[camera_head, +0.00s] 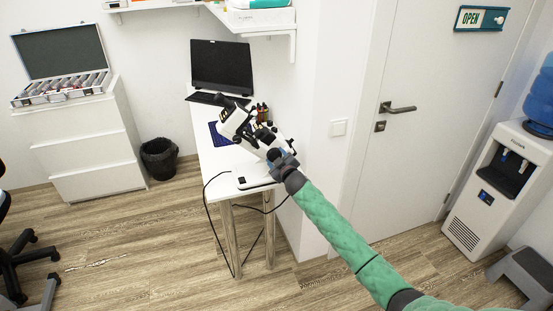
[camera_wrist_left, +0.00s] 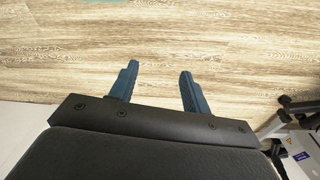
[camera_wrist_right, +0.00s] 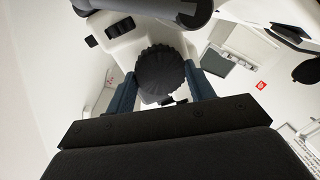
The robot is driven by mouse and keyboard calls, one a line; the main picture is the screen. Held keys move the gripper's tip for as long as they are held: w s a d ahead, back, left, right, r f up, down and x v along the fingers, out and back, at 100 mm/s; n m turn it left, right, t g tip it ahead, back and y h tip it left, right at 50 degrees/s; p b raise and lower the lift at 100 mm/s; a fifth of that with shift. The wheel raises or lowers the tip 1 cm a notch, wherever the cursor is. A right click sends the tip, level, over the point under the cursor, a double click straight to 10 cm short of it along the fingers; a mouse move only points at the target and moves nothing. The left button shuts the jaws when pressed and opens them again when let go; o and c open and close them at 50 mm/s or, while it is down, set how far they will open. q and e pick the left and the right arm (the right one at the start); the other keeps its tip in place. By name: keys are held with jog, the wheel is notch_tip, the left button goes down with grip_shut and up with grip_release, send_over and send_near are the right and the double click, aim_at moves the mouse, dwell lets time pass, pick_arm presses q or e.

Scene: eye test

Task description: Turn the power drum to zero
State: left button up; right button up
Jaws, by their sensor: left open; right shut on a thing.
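A white and black lensmeter-like device (camera_head: 234,121) stands on the white table, tilted, with its base near the table's front edge. The power drum, a black ribbed round knob (camera_wrist_right: 162,72), shows on its side in the right wrist view. My right gripper (camera_wrist_right: 163,92) has its blue fingers on both sides of the drum and is shut on it. In the head view my right gripper (camera_head: 279,160) hides the drum and part of the device. The drum's scale cannot be read. My left gripper (camera_wrist_left: 160,72) is open and empty above the wooden floor.
The white table (camera_head: 215,157) also bears a laptop (camera_head: 222,66) and a blue mat (camera_head: 217,136). A black cable hangs from the table. A wall and door (camera_head: 410,60) stand close on the right. A bin (camera_head: 159,158) and drawers (camera_head: 85,140) stand left.

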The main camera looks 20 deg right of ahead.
jog(key=o, duration=1)
jog(key=shift+c, duration=0.2)
pick_arm(q)
jog(key=shift+d, duration=0.1)
pick_arm(e)
jog(key=shift+s, duration=0.6)
pick_arm(q)
notch_tip(320, 180, up, 9)
jog(key=w+d+b, duration=0.1)
jog(key=w+b, duration=0.1)
jog(key=shift+w+d, duration=0.15)
jog(key=shift+w, duration=0.1)
pick_arm(e)
jog(key=s, duration=0.6)
jog(key=shift+s+d+r, duration=0.25)
jog(key=shift+d, duration=0.1)
pick_arm(q)
jog(key=shift+f, duration=0.1)
